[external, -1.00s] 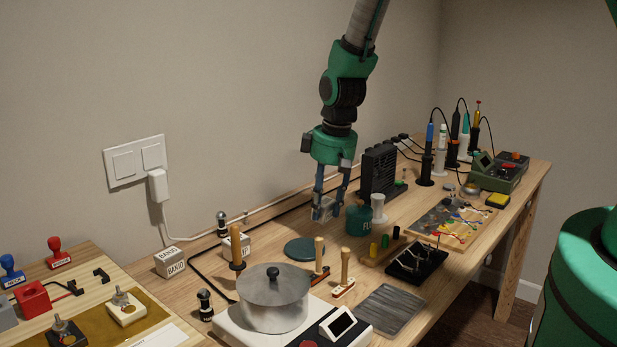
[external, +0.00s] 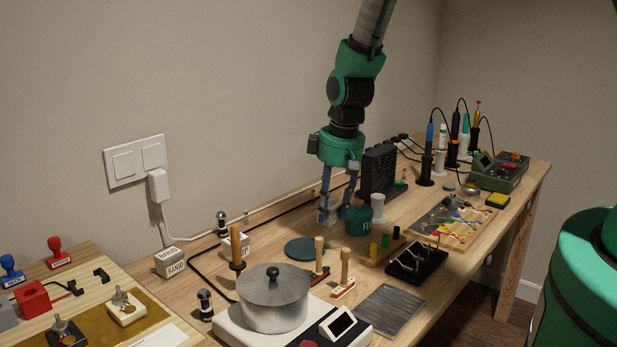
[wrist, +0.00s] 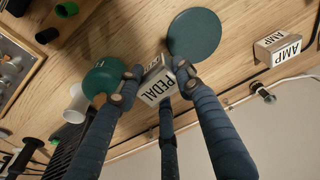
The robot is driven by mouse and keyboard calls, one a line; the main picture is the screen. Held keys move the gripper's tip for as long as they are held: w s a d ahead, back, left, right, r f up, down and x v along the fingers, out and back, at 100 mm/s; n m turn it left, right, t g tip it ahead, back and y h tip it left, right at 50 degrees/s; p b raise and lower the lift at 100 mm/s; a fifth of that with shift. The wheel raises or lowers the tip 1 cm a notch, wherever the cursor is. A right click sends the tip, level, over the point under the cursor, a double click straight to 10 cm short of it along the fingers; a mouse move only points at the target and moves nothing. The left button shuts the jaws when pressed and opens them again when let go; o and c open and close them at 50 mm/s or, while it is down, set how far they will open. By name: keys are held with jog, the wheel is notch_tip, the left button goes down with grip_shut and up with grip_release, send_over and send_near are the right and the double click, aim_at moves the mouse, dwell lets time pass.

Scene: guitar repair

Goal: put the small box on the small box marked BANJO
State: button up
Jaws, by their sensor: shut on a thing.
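My gripper (external: 329,208) is shut on a small pale box (wrist: 158,88) marked PEDAL, which shows between the fingers in the wrist view. In the external view it is held beside the green canister (external: 357,222), at the back of the bench; whether it touches the bench is hard to tell. The small white box marked BANJO (external: 169,262) sits at the back left of the bench, well left of my gripper, with nothing on top. It is not seen in the wrist view.
Another small box marked AMP (wrist: 278,48) stands between the BANJO box and my gripper, behind a wooden-handled tool (external: 237,253). A green disc (external: 305,249) lies on the bench. A grey pot (external: 273,300) stands in front. A black cable runs along the back.

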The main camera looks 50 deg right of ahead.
jog(key=w+a+r+n+p, duration=0.2)
jog(key=w+a+r+n, duration=0.2)
jog(key=w+a, duration=0.9)
notch_tip(320, 180, up, 6)
jog(key=n+g+p, duration=0.1)
jog(key=n+g, duration=0.1)
jog(key=n, duration=0.2)
send_over(167, 254)
jog(key=shift+s+f, duration=0.1)
jog(key=shift+f, duration=0.1)
jog(key=shift+m, duration=0.3)
jog(key=shift+f, duration=3)
jog(key=shift+f, duration=0.1)
jog(key=shift+f, duration=1.75)
jog(key=shift+f, duration=0.2)
